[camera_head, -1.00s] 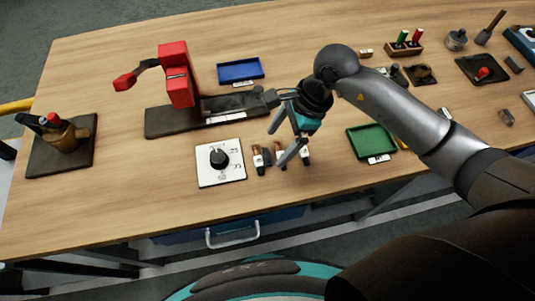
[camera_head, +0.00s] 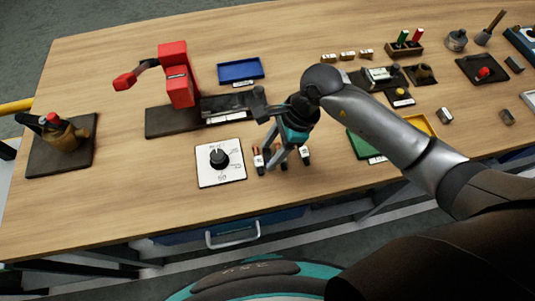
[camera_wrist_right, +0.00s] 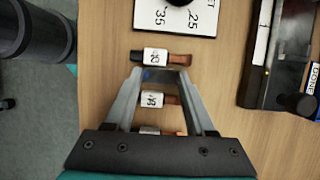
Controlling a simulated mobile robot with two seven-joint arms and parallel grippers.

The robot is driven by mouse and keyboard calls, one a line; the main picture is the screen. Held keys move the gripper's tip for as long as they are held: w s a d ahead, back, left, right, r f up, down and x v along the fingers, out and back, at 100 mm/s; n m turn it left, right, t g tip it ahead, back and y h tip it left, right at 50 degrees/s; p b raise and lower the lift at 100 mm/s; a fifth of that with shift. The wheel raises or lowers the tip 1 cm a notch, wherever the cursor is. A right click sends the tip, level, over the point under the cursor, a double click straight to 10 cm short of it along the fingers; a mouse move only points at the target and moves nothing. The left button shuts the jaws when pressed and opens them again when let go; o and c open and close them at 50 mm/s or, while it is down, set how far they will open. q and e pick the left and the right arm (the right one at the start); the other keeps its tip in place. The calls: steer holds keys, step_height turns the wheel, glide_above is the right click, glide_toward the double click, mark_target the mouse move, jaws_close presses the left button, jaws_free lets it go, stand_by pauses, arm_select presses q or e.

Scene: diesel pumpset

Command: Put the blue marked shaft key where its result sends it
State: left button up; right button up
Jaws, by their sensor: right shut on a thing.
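My right gripper (camera_head: 274,162) is low over the front middle of the table. In the right wrist view its fingers (camera_wrist_right: 160,76) are shut on a small grey piece with a blue mark, the shaft key (camera_wrist_right: 158,74). The fingers hide the key in the head view. My left gripper is not in view. A red tool (camera_head: 178,75) stands on a dark base at the back left.
Small labelled pieces with copper-coloured ends (camera_wrist_right: 165,58) lie close around the fingers, one (camera_wrist_right: 157,100) beneath them. A white dial plate (camera_head: 222,174) lies just left. A bottle-like item (camera_head: 63,135) stands on a dark board at far left. The front left table is clear.

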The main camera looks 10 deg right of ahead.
mark_target(271, 154)
jaws_close()
steer(key=shift+r, duration=0.1)
step_height(271, 154, up, 20)
steer(key=p, duration=0.1)
steer(key=shift+p, duration=0.4)
